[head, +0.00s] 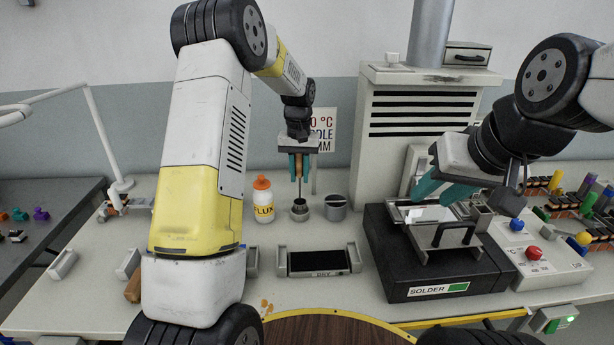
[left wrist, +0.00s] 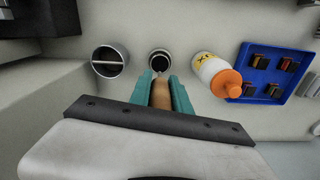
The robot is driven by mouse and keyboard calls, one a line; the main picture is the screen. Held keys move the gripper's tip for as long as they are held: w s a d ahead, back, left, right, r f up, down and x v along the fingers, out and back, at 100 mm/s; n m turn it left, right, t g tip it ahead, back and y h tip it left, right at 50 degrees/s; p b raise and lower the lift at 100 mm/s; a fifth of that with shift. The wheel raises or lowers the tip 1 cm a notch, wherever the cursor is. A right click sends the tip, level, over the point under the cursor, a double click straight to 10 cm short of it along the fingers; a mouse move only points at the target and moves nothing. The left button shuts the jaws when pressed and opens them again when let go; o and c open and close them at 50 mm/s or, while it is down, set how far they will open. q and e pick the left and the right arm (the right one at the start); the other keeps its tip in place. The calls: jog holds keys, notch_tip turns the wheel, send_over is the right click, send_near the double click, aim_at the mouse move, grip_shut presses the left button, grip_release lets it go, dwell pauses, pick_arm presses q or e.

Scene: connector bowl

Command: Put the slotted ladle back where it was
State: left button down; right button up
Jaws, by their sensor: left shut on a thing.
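My left gripper (head: 299,168) is shut on the brown handle of the slotted ladle (head: 299,176), which hangs upright with its thin shaft pointing down. The handle also shows between the teal fingers in the left wrist view (left wrist: 161,95). The ladle's lower end is at a small metal cup (head: 300,211) on the bench; I cannot tell whether it is inside or just above. The cup shows ahead of the fingers in the left wrist view (left wrist: 160,58). My right gripper (head: 436,198) is open, its teal fingers apart above the black solder pot unit (head: 398,262).
A grey cup with a bar across it (head: 336,209) stands right of the small cup. A flux bottle (head: 262,202) stands to its left. A blue tray of parts (left wrist: 246,92) lies beyond the bottle. A dark flat device in a cradle (head: 318,262) lies in front.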

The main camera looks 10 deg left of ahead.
pick_arm(q)
jog(key=shift+w, duration=0.35)
jog(key=shift+f, duration=1.9)
jog(key=c, duration=1.2)
grip_release()
